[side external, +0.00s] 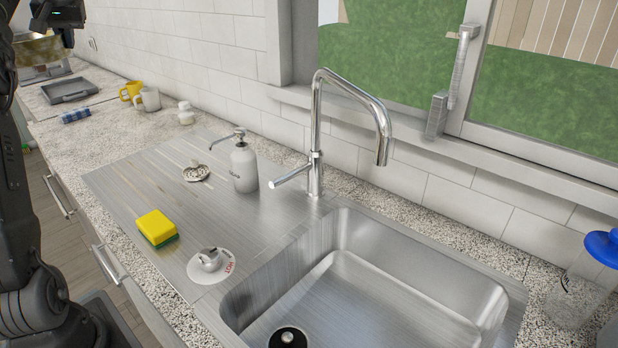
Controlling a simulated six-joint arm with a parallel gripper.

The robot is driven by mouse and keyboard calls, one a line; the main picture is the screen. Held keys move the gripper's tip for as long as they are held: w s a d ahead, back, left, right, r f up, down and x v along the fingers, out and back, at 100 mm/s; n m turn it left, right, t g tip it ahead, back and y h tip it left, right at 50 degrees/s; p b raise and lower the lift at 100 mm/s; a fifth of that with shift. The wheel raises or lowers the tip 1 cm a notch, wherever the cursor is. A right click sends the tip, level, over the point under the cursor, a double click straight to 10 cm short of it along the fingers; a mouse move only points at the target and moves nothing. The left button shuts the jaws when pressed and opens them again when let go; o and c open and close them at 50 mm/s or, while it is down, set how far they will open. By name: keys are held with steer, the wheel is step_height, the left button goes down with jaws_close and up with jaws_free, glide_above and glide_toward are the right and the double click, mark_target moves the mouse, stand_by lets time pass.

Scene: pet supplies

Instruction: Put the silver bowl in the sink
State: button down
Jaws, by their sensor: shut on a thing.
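My gripper (66,36) is at the far upper left, small and partly cut off by the top edge. It is shut on a shiny metallic object with a yellowish tint, which I take to be the silver bowl (36,50). The bowl is partly hidden behind my dark arm, and its exact grip point is unclear. The steel sink (400,290) is at the lower right, far from my gripper. Its basin is empty, with a black drain near the front.
A tall faucet (316,140) stands behind the sink. The drainboard (130,180) holds a soap dispenser (244,167), yellow sponge (156,226) and drain knob (209,260). Mugs (149,98), a grey tray (70,91) and a checked cloth (75,116) lie farther back. A blue-lidded jar (585,285) stands right.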

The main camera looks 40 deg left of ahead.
steer(key=w+d+m+t+h, duration=0.1)
steer(key=w+d+m+t, duration=0.4)
steer(key=w+d, duration=1.35)
steer(key=w+d+m+h, duration=0.1)
steer(key=w+d+m, duration=0.3)
steer(key=d, duration=0.9)
steer(key=w+d+m+h, duration=0.2)
steer(key=d+m, duration=0.3)
steer(key=d, duration=0.7)
steer(key=s+d+m+h, duration=0.1)
steer(key=s+d+m, duration=0.15)
steer(key=d, duration=0.85)
steer(key=s+d+m+h, duration=0.15)
steer(key=d+m, duration=0.25)
steer(key=d, duration=0.6)
steer(key=s+d+m+g+h, duration=0.2)
steer(key=s+d+m, duration=0.5)
steer(key=s+d, duration=1.1)
steer(key=shift+n, duration=0.35)
steer(key=f, duration=1.7)
steer(key=w+d+f, duration=0.1)
steer(key=f, duration=1.7)
steer(key=w+d+f, duration=0.1)
steer(key=f, duration=1.6)
steer(key=shift+f, duration=0.25)
